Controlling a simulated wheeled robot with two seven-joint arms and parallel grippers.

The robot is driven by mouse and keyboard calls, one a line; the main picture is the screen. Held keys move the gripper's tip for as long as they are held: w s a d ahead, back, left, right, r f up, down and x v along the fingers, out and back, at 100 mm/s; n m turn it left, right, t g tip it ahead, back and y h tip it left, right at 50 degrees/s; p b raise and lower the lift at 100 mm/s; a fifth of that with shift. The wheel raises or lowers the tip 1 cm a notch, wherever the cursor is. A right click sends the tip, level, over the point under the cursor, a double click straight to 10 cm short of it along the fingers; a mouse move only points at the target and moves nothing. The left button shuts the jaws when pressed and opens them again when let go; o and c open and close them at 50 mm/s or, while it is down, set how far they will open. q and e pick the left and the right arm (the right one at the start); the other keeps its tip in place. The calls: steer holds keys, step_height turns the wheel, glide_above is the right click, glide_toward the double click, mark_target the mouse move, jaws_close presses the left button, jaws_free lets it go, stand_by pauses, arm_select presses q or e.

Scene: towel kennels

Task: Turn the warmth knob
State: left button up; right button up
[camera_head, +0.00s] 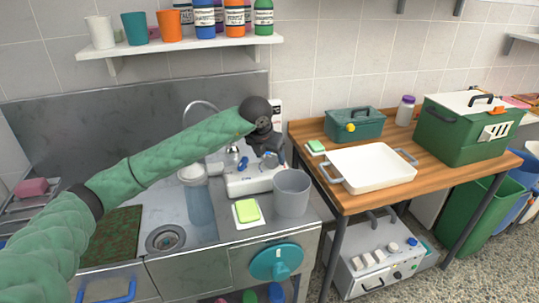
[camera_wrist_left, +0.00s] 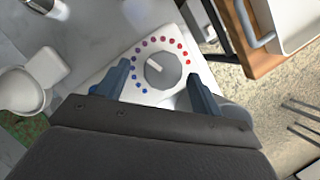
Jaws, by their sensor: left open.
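The warmth knob (camera_wrist_left: 163,70) is a round grey dial with a pale pointer mark. It is ringed by blue and red dots on a white panel (camera_wrist_left: 185,22) in the left wrist view. In the head view the white unit (camera_head: 248,181) stands at the back of the sink counter. My left gripper (camera_head: 268,158) reaches down over this unit. In the left wrist view its two blue-grey fingers (camera_wrist_left: 158,74) are open, one on each side of the knob. I cannot tell whether they touch it. My right gripper is not in view.
A grey bucket (camera_head: 292,192) and a yellow-green sponge (camera_head: 247,210) stand close by on the counter. A curved faucet (camera_head: 201,103) rises behind the sink. A wooden table (camera_head: 345,203) on the right holds a white tray (camera_head: 372,168) and a green box (camera_head: 466,128).

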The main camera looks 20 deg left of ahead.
arm_select(q)
steer(key=shift+w+d+f, duration=0.2)
steer(key=shift+d+f, duration=0.05)
steer(key=shift+f, duration=0.35)
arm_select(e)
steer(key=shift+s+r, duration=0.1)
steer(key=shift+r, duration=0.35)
arm_select(q)
steer(key=c, duration=0.9)
steer(key=shift+c, duration=0.5)
steer(key=m+h+b, duration=0.1)
steer(key=m+b, duration=0.1)
steer(key=b, duration=0.1)
steer(key=m+b, duration=0.3)
steer(key=shift+w+a+f+g+h, duration=0.1)
steer(key=shift+a+g+h, duration=0.05)
steer(key=shift+g+h, duration=0.25)
steer(key=shift+m+b, duration=0.4)
steer(key=shift+b, duration=0.1)
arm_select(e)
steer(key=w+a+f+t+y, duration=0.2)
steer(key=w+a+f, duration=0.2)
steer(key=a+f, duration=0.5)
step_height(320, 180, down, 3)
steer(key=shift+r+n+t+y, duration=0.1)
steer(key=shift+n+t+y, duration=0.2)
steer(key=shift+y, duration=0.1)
